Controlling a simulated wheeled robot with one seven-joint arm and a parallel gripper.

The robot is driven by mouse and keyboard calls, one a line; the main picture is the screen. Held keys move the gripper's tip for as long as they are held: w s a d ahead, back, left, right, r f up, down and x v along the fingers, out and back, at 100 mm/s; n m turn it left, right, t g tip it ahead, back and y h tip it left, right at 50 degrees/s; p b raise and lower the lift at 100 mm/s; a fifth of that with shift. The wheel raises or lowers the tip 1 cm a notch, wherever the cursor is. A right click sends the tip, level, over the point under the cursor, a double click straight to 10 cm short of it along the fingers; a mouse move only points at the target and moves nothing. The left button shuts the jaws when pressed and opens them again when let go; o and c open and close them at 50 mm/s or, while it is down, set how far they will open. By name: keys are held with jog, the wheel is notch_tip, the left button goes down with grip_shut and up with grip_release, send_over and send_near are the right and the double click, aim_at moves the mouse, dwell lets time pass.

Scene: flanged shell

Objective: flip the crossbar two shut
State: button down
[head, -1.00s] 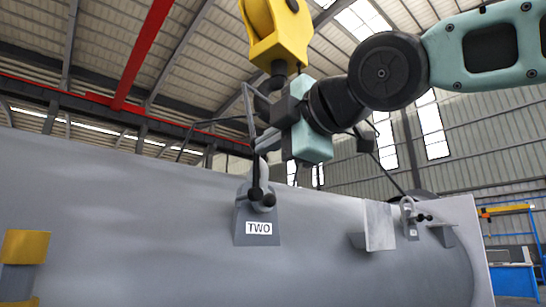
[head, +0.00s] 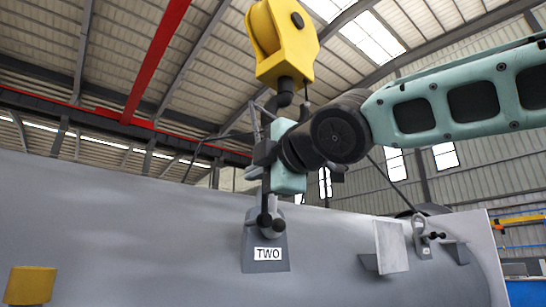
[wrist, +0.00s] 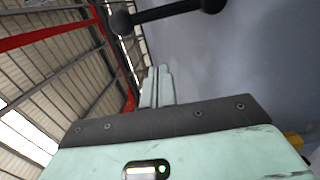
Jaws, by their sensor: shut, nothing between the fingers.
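The grey bracket (head: 264,241) labelled TWO stands on the big shell in the head view. Crossbar two (head: 266,200) is a dark bar at its top, rising upright there, with black round knobs low on the bracket. A dark bar with a knob at each end (wrist: 168,13) crosses the top of the wrist view. Contact with the bar cannot be told.
The grey shell (head: 120,225) fills the lower head view. A yellow hook block (head: 281,45) hangs directly above my gripper. A yellow block (head: 30,284) is at lower left.

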jog(key=shift+w+d+p, duration=0.3)
jog(key=shift+w+p, duration=0.35)
jog(key=shift+w, duration=0.1)
jog(key=shift+w+d+p, duration=0.25)
jog(key=shift+w+p, duration=0.4)
jog(key=shift+w, duration=0.15)
jog(key=shift+w+d+p, duration=0.3)
jog(key=shift+w+p, duration=0.35)
jog(key=shift+w, duration=0.1)
jog(key=shift+b, duration=0.3)
jog(key=shift+w+d+m+b, duration=0.15)
jog(key=shift+d+m+b, duration=0.05)
jog(key=shift+m+b, duration=0.25)
